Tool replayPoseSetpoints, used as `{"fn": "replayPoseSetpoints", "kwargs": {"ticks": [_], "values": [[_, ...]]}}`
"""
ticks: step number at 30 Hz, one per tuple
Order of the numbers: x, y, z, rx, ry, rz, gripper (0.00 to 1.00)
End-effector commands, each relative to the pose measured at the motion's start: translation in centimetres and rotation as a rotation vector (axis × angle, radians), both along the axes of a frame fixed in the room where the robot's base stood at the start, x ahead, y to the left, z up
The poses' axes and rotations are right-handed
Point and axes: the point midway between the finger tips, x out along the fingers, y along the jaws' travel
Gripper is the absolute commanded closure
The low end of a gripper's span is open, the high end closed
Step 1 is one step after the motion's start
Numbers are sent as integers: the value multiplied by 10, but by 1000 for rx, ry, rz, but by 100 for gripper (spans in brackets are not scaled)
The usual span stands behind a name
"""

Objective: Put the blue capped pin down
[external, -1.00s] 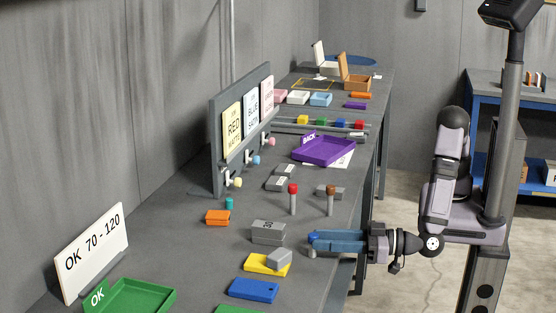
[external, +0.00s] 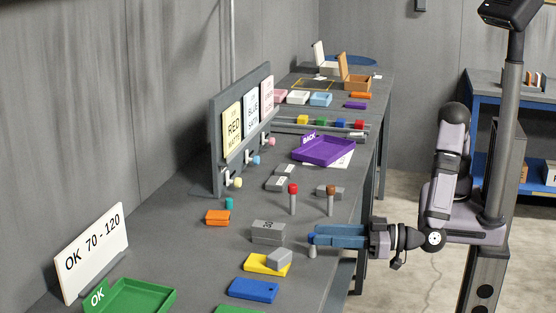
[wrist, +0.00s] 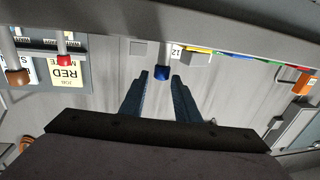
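The blue capped pin (external: 312,246) stands upright on the bench near its front edge, a grey shaft under a blue cap. In the wrist view its blue cap (wrist: 162,73) shows just beyond the fingertips, between their lines. My gripper (external: 317,235) is open. Its two blue fingers (wrist: 160,78) are spread apart with a gap around the cap's line. It is level and to the right of the pin in the external view. The fingers partly overlap the cap's edge there, so exact clearance is hard to judge.
A red-capped pin (external: 293,198) and a brown-capped pin (external: 331,200) stand behind. A grey block (external: 268,232) marked 30, a yellow plate (external: 259,264) with a small grey block, and a blue plate (external: 253,290) lie nearby. Bench around the pin's base is clear.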

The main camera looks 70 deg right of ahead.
Motion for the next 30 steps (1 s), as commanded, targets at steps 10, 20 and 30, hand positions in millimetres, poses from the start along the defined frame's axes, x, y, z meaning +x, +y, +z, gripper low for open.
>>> {"fn": "replayPoseSetpoints", "kwargs": {"ticks": [10,20,30], "values": [[15,2,-2,1,-1,-2,71],[28,5,-3,1,-1,-1,71],[66,11,-6,1,0,-1,71]]}}
